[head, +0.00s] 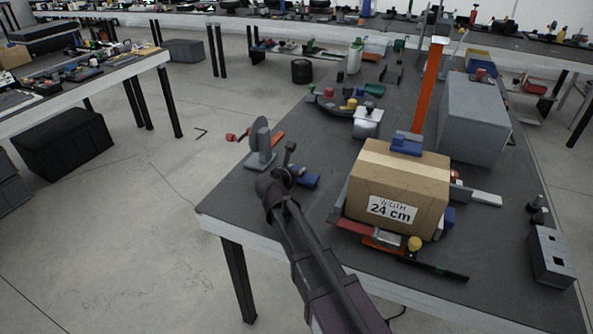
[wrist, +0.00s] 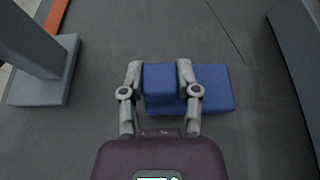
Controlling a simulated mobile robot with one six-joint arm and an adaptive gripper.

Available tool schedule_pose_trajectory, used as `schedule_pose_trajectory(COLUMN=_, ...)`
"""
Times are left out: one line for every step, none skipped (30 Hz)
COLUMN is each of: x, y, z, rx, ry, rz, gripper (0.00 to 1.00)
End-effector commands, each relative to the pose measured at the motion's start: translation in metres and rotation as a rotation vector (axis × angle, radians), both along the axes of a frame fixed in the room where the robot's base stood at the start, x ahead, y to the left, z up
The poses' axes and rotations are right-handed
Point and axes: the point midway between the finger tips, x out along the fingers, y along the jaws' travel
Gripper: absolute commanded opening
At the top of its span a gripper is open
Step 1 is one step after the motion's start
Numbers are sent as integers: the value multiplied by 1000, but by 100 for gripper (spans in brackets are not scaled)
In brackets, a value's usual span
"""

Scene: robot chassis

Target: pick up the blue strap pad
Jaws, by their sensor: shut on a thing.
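The blue strap pad (wrist: 212,88) is a stepped block, with a small raised part on a wider base. In the wrist view the two grey fingers of my gripper (wrist: 160,78) are closed on the sides of its raised part. The base shows beneath and sticks out to the right. In the head view the pad (head: 308,180) is at the left part of the table, partly hidden by my gripper (head: 292,174). I cannot tell whether the pad touches the table. A similar blue piece (head: 406,144) lies on top of the cardboard box.
A grey upright stand (head: 262,145) is just left of the pad, with an orange strip beside it. The cardboard box (head: 395,185) marked 24 cm stands to the right among clamps and small parts. Dark table surface (head: 330,150) is clear between them.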

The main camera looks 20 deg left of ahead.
Motion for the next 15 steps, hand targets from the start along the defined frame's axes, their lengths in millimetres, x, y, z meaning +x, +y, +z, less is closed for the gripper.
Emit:
schedule_pose_trajectory(x=0, y=0, z=7, rx=0, ry=0, rz=0, gripper=9)
schedule_pose_trajectory(x=0, y=0, z=9, rx=0, ry=0, rz=0, gripper=9)
schedule_pose_trajectory(x=0, y=0, z=12, rx=0, ry=0, rz=0, gripper=9)
schedule_pose_trajectory(x=0, y=0, z=15, rx=0, ry=0, rz=0, gripper=9)
schedule_pose_trajectory(x=0, y=0, z=18, rx=0, ry=0, rz=0, gripper=9)
schedule_pose_trajectory(x=0, y=0, z=21, rx=0, ry=0, rz=0, gripper=9)
schedule_pose_trajectory(x=0, y=0, z=24, rx=0, ry=0, rz=0, gripper=9)
schedule_pose_trajectory(x=0, y=0, z=28, rx=0, ry=0, rz=0, gripper=9)
schedule_pose_trajectory(x=0, y=0, z=32, rx=0, ry=0, rz=0, gripper=9)
schedule_pose_trajectory(x=0, y=0, z=35, rx=0, ry=0, rz=0, gripper=9)
schedule_pose_trajectory(x=0, y=0, z=38, rx=0, ry=0, rz=0, gripper=9)
schedule_pose_trajectory(x=0, y=0, z=43, rx=0, ry=0, rz=0, gripper=9)
schedule_pose_trajectory(x=0, y=0, z=46, rx=0, ry=0, rz=0, gripper=9)
schedule_pose_trajectory(x=0, y=-1, z=49, rx=0, ry=0, rz=-1, gripper=9)
schedule_pose_trajectory(x=0, y=-1, z=53, rx=0, ry=0, rz=-1, gripper=9)
